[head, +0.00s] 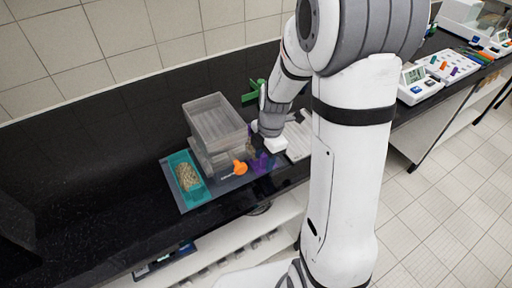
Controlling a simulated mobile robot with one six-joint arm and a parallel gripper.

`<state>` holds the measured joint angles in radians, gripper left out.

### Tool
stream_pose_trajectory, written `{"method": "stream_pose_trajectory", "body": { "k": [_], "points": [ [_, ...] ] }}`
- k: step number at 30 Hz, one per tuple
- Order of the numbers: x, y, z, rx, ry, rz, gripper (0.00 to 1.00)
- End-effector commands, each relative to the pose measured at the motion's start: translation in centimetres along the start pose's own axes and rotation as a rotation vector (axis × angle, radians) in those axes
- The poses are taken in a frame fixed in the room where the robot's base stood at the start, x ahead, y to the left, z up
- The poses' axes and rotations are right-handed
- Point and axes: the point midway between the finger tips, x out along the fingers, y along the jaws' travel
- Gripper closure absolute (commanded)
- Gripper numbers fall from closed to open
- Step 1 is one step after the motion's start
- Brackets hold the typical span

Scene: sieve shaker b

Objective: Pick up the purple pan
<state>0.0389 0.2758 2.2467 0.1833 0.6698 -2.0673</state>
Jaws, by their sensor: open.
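The purple pan (263,163) shows as a small purple shape on the dark bench, at the right end of a blue-grey mat. It is partly covered by my gripper, so its full outline is hidden. My gripper (264,151) is at the end of my arm, close above the pan. Its fingers are small and hard to make out, but it is open. I cannot tell from this view whether the fingers touch the pan.
An orange piece (240,168) lies just left of the pan. Clear stacked bins (216,122) stand behind it, and a teal tray (206,190) of grains sits further left. A green object (255,91) and a pale sheet (299,141) are near my gripper. The bench's left part is clear.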

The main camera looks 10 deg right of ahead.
Motion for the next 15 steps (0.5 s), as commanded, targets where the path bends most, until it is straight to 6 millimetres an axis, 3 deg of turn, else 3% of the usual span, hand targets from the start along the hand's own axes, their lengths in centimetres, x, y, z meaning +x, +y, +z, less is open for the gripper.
{"method": "stream_pose_trajectory", "body": {
  "k": [8, 15],
  "points": [
    [0.51, 0.01, -0.03, -0.001, -0.001, 0.001, 0.57],
    [0.49, 0.02, -0.06, -0.001, -0.001, 0.001, 0.75]
  ]
}}
